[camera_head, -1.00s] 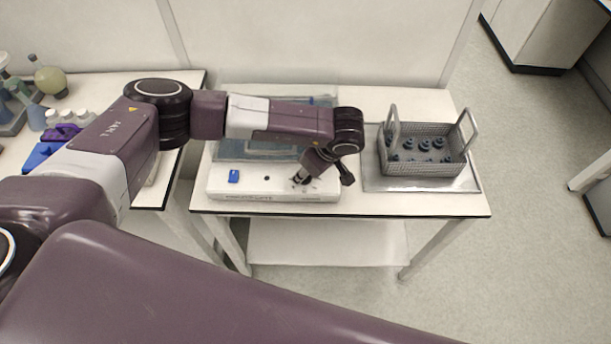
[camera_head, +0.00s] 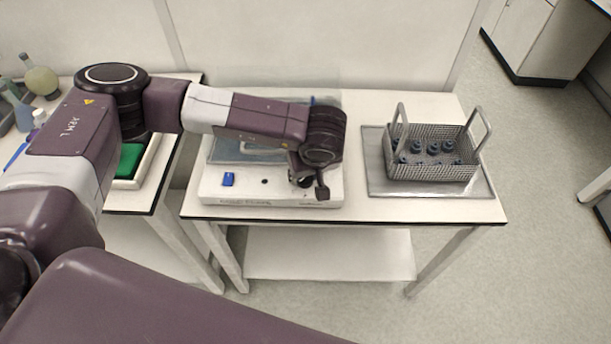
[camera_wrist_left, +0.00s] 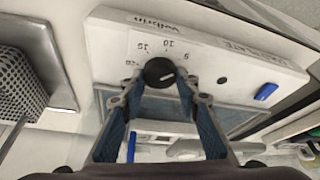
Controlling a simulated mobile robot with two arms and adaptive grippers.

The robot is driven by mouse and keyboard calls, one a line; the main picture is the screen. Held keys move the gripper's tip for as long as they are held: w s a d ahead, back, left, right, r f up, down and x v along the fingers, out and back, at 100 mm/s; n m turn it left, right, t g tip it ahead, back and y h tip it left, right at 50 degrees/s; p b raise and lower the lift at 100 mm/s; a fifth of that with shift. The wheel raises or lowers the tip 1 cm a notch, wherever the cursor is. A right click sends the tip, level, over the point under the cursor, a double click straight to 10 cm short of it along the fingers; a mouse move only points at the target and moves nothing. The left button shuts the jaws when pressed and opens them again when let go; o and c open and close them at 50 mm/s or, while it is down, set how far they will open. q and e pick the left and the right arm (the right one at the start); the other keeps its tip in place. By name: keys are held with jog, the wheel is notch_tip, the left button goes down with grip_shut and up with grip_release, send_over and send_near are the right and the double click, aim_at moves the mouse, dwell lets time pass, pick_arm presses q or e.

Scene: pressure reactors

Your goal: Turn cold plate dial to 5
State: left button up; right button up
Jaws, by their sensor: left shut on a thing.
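The cold plate (camera_head: 215,194) is a white box with a bluish top on the right-hand table, and its front panel shows upside down in the left wrist view (camera_wrist_left: 225,55). Its black dial (camera_wrist_left: 160,72) has a white pointer line and printed numbers around it, including 10 and 15. I cannot tell which number the pointer meets. My left gripper (camera_wrist_left: 160,90) is shut on the dial, one finger on each side. In the head view my left gripper (camera_head: 307,181) is at the right end of the panel, and my wrist hides the dial. My right gripper is out of view.
A blue switch (camera_head: 228,179) is at the panel's left end. A metal mesh basket (camera_head: 433,172) with dark-capped vessels stands on a steel tray (camera_head: 378,186) right of the cold plate. A second table with a green item (camera_head: 129,160) and flasks is at left.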

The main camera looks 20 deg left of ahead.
pick_arm(q)
jog(key=shift+r, duration=0.1)
jog(key=o, duration=0.9)
jog(key=shift+c, duration=0.2)
jog(key=v, duration=1.2)
